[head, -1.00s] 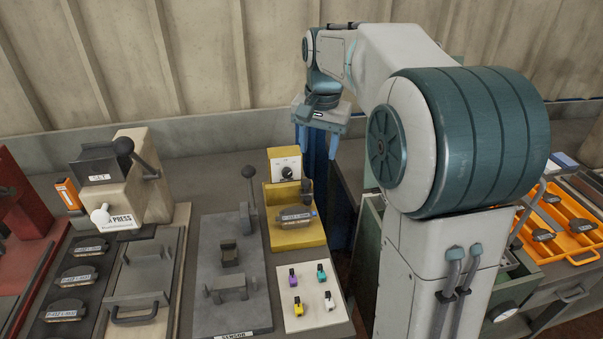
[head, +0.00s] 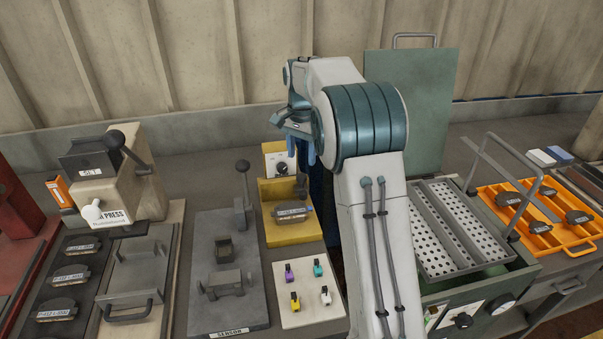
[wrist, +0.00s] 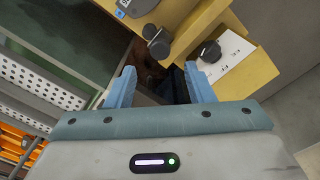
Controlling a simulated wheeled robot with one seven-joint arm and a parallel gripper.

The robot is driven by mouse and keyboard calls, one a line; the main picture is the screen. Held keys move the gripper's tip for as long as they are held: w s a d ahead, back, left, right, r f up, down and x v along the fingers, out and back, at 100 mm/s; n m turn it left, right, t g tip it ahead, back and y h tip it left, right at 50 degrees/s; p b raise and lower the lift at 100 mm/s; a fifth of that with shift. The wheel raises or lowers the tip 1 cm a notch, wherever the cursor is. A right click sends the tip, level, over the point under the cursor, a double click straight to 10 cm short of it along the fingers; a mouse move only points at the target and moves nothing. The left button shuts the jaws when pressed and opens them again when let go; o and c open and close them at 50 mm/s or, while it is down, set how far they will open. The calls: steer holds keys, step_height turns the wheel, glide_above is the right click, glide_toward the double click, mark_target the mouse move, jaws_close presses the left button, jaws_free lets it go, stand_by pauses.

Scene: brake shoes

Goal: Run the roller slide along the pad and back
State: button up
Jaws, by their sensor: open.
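The yellow fixture (head: 282,233) stands on the bench with a brake pad (head: 293,214) lying on its front part. In the wrist view a grey cylindrical end (wrist: 158,42) shows beside the yellow fixture, and the pad's edge (wrist: 135,8) is at the top. My gripper (head: 304,150) is open and empty, above and behind the fixture's right side. In the wrist view its blue fingers (wrist: 160,85) are apart, with nothing between them touching.
A white panel with a black knob (head: 282,168) is on the fixture's back. Left are a sensor plate (head: 210,305) with a lever and a press (head: 125,190). A board of coloured clips (head: 283,310) lies in front. An opened green box with perforated trays (head: 440,235) stands right.

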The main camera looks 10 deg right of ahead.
mark_target(302, 176)
step_height(302, 176, down, 7)
stand_by(0.3)
